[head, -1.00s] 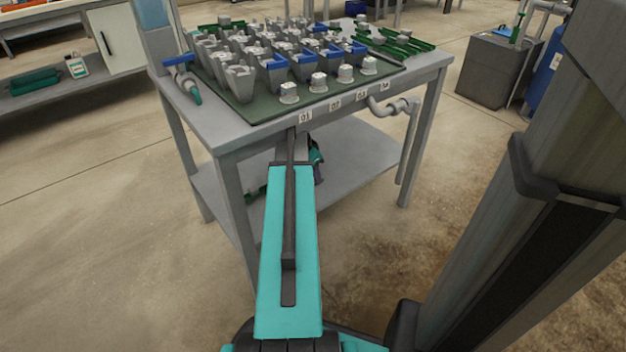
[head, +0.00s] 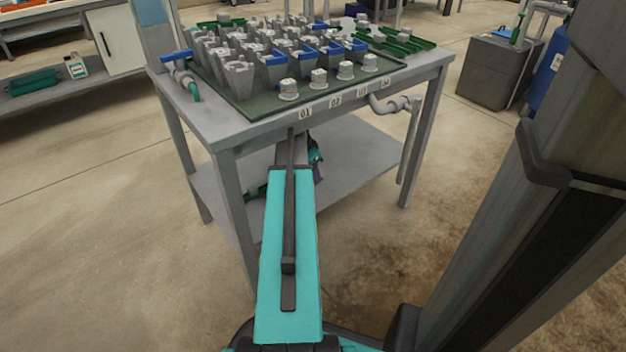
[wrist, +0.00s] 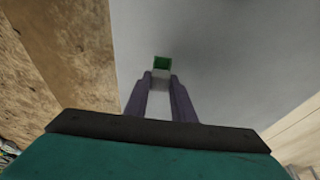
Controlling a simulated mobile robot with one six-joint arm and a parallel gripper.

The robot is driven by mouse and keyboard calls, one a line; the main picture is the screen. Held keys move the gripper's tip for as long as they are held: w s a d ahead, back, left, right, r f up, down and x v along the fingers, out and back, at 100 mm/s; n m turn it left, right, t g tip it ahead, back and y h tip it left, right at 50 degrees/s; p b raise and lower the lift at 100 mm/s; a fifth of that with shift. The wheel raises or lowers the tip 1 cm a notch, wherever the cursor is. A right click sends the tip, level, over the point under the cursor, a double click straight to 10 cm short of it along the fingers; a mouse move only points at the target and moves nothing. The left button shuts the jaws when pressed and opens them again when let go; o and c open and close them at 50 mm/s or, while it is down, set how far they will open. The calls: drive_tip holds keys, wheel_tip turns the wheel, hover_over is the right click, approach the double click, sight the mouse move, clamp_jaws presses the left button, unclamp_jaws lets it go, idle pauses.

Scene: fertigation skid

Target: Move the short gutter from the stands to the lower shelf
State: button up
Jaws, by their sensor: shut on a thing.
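My gripper (wrist: 160,88) is shut on the short gutter, which shows in the wrist view as a small green end (wrist: 162,62) with a pale part between the fingertips. In the head view my arm reaches under the table top and hides most of the gripper. The grey shelf also shows in the wrist view (wrist: 230,55), beyond the fingers.
The table top (head: 222,128) lies above my arm, holding a dark tray of grey pots. Its front left leg (head: 235,215) stands close to my arm. A grey pipe (head: 408,145) runs down at the right. The shelf's right part is clear. Green gutters (head: 400,42) lie at the back right.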

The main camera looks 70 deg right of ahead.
drive_tip(key=shift+f+b, duration=0.3)
drive_tip(key=shift+f, duration=0.55)
drive_tip(key=shift+f, duration=0.1)
drive_tip(key=o, duration=1)
drive_tip(key=shift+p+v, duration=1.75)
drive_tip(key=shift+v, duration=2.15)
drive_tip(key=shift+s, duration=0.1)
